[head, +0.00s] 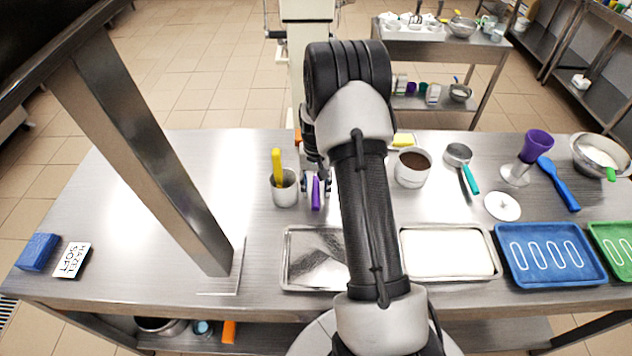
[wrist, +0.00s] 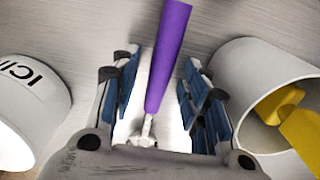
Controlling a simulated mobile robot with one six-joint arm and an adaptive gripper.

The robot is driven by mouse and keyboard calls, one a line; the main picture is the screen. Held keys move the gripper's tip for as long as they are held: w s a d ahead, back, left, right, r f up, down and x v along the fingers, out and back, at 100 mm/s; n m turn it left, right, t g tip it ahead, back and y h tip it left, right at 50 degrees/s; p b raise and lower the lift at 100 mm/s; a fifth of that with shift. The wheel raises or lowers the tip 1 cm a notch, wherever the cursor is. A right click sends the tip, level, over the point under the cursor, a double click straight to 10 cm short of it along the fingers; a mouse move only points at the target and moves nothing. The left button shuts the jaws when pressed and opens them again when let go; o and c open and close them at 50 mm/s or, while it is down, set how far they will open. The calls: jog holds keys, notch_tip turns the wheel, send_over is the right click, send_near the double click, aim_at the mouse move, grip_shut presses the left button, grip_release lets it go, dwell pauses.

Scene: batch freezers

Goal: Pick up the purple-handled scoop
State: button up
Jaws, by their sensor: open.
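The purple-handled scoop shows in the wrist view as a purple handle (wrist: 168,55) with a thin metal shaft running down between my fingers. In the head view its purple handle (head: 316,194) shows just left of my arm, near the middle of the steel table. My gripper (wrist: 159,66) is open, with one blue-padded finger on each side of the handle and visible gaps between. In the head view my gripper (head: 316,184) is partly hidden by my arm. The scoop's bowl end is hidden.
A grey cup (head: 285,193) with a yellow-handled tool stands close beside my gripper. A white lettered container (wrist: 30,115) is on its other side. A metal tray (head: 300,262) and a white-filled tray (head: 448,252) lie in front. The table's left part is mostly clear around a post.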

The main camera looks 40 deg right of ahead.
jog(key=shift+r, duration=0.1)
jog(key=shift+c, duration=0.6)
grip_shut()
jog(key=shift+r, duration=0.1)
